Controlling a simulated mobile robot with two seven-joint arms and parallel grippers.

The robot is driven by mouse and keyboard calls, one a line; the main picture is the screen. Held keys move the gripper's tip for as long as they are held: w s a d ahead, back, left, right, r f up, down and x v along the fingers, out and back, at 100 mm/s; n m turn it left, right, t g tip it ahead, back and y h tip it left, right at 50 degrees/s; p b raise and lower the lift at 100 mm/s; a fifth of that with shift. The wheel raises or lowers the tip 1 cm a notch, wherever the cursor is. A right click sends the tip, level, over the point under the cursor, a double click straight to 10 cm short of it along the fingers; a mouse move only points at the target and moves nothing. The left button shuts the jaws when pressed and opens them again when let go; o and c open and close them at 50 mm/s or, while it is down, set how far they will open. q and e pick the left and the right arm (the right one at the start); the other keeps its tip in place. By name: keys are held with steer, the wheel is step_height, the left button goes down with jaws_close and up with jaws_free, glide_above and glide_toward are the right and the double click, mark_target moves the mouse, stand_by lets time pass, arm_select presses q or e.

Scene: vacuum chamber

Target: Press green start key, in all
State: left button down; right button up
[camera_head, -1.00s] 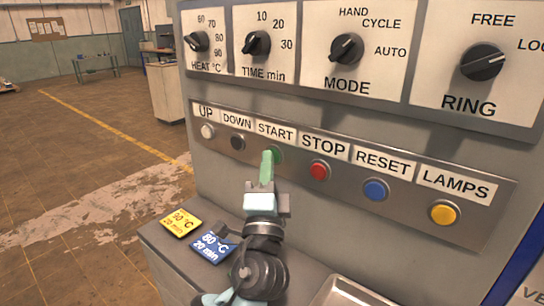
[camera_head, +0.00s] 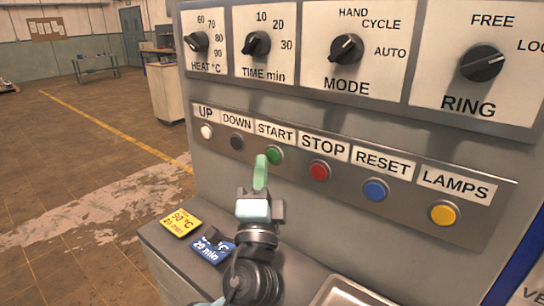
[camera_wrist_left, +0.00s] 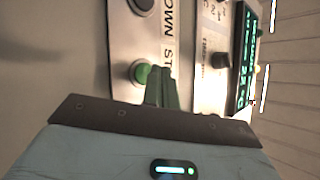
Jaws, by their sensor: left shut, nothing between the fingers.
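The green start key (camera_head: 275,155) sits on the sloped button strip under the START label, between the dark DOWN button (camera_head: 237,142) and the red STOP button (camera_head: 319,171). My right gripper is not in view.
The white UP button (camera_head: 207,131), blue RESET button (camera_head: 375,190) and yellow LAMPS button (camera_head: 443,212) share the strip. Knobs sit above. A yellow card (camera_head: 181,222) and a blue card (camera_head: 212,249) lie on the ledge, near a metal tray (camera_head: 345,292).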

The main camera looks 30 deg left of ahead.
arm_select(q)
steer(key=shift+s+a, duration=0.2)
steer(key=shift+s, duration=2.25)
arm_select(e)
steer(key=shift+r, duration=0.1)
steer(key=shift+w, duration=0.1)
